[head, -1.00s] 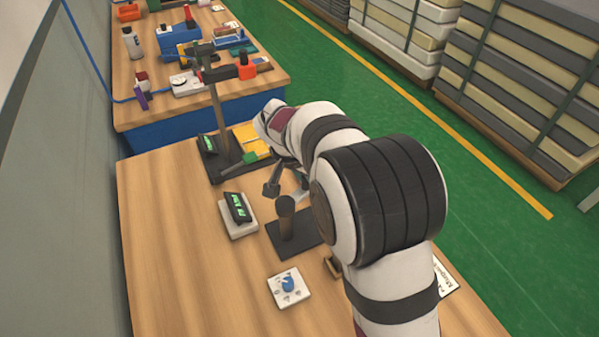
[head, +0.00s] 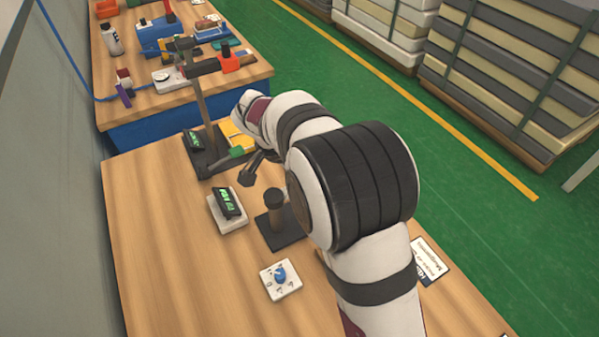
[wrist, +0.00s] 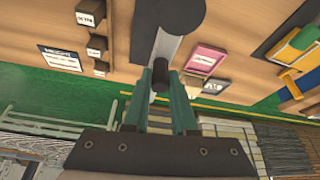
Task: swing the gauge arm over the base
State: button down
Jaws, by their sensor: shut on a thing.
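My gripper (wrist: 165,95) has its two teal fingers closed around a black knob (wrist: 166,78) in the wrist view. The knob is on a grey rod (wrist: 166,48) that leads to a dark block (wrist: 168,14); I take this to be the gauge arm. In the head view a small dark head (head: 247,178) on a thin link shows beside my wrist, left of and beyond the short dark post (head: 274,207). The post stands upright on a black base plate (head: 283,238). My arm hides the fingertips and part of the plate there.
A tall dark stand (head: 203,110) rises beyond my wrist, with a yellow block (head: 235,138) by its foot. A display box (head: 228,212) and a white dial box (head: 281,280) sit near the post. The left front of the wooden table is clear.

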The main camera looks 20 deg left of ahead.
jog(key=shift+s, duration=0.1)
jog(key=c, duration=0.7)
grip_release()
jog(key=shift+c, duration=0.2)
jog(key=shift+r, duration=0.15)
jog(key=v, duration=1.5)
jog(key=shift+r, duration=0.3)
jog(key=shift+d, duration=0.1)
